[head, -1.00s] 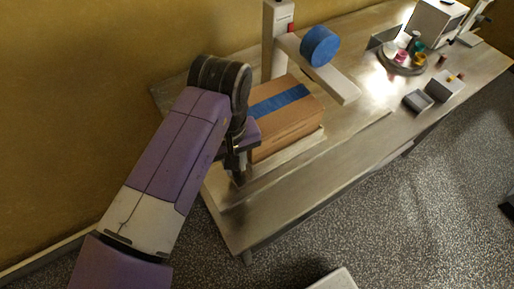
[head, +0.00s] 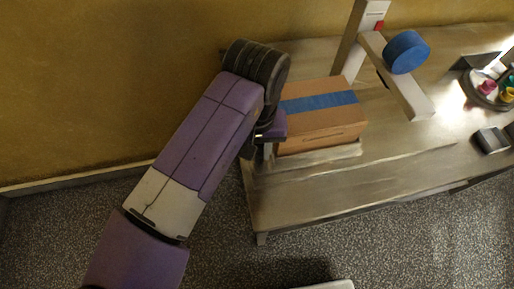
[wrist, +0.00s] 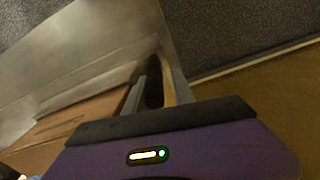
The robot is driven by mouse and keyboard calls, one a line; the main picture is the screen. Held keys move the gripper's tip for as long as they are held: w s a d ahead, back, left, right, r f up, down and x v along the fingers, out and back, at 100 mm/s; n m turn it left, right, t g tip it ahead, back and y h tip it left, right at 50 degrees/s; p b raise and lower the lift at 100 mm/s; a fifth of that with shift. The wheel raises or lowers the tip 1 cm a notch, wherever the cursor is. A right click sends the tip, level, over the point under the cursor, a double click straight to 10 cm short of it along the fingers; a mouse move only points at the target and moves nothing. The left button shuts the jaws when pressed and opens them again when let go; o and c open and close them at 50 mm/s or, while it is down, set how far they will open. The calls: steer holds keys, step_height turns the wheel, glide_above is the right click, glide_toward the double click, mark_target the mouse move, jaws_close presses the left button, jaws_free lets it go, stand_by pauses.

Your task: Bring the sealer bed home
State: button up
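The pale sealer bed (head: 318,161) is a low slab under the cardboard box (head: 320,128) at the left part of the metal table. The box has blue tape along its top and sits on the bed. My gripper (head: 266,150) is low at the left end of the bed, beside the box. In the wrist view my gripper's fingers (wrist: 156,82) stand apart with a dark, narrow shape (wrist: 153,95) between them. I cannot tell whether they grip it. The fingertips and any contact with the bed are unclear.
A post with an arm carrying a blue tape roll (head: 407,52) rises behind the box and reaches over the table (head: 330,202). A round tray (head: 487,97) with small coloured items and a grey bin (head: 491,140) stand at right. The table front is clear.

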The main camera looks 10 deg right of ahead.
steer(key=shift+r, duration=0.1)
step_height(320, 180, up, 8)
steer(key=shift+f+b, duration=0.2)
steer(key=shift+b, duration=0.1)
stand_by(0.4)
stand_by(0.4)
